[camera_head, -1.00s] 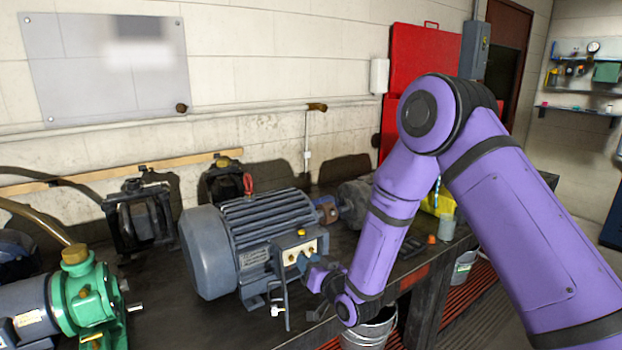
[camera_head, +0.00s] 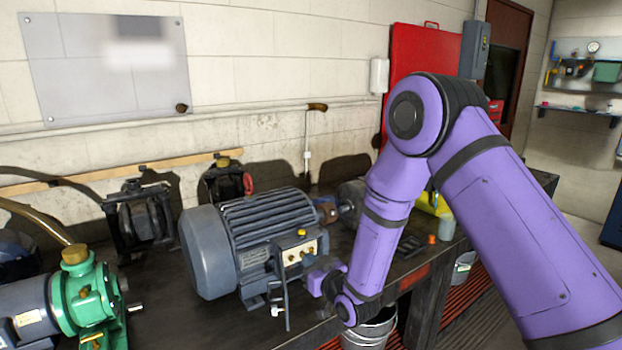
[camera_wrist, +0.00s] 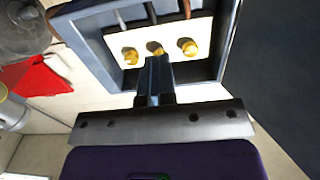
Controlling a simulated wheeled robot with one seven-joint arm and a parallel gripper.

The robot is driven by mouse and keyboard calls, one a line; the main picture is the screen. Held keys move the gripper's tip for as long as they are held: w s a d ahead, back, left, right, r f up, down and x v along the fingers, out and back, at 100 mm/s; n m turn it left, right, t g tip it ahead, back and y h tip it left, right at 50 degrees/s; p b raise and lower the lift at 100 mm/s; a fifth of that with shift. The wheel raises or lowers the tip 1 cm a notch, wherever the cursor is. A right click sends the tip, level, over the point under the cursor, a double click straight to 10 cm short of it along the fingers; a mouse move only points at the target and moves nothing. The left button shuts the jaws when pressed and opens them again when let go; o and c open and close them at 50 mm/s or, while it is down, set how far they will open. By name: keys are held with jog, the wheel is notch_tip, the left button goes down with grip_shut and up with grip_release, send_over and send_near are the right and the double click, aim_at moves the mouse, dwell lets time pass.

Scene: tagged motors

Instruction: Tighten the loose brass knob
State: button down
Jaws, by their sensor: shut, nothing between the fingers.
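A grey finned motor (camera_head: 262,235) lies on the dark bench. Its terminal box has a cream plate (camera_wrist: 120,45) facing my arm. In the wrist view the plate carries a left brass knob (camera_wrist: 130,56), a middle brass knob (camera_wrist: 154,47) and a right brass knob (camera_wrist: 187,47). Wires run to the plate. My gripper (camera_wrist: 155,62) is shut and empty. Its fingertips are just in front of the middle knob and hide its lower part; I cannot tell whether they touch it. Which knob is loose does not show.
A green pump (camera_head: 88,295) stands at the lower left. A metal bucket (camera_head: 370,332) is below the bench's front edge. A yellow object (camera_head: 432,205) and a grey cup (camera_head: 446,229) sit at the right behind my arm. A small tap-like fitting (camera_head: 276,311) hangs at the motor's front.

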jog(key=shift+m, duration=5.5)
jog(key=c, duration=1.2)
grip_release()
jog(key=shift+c, duration=0.2)
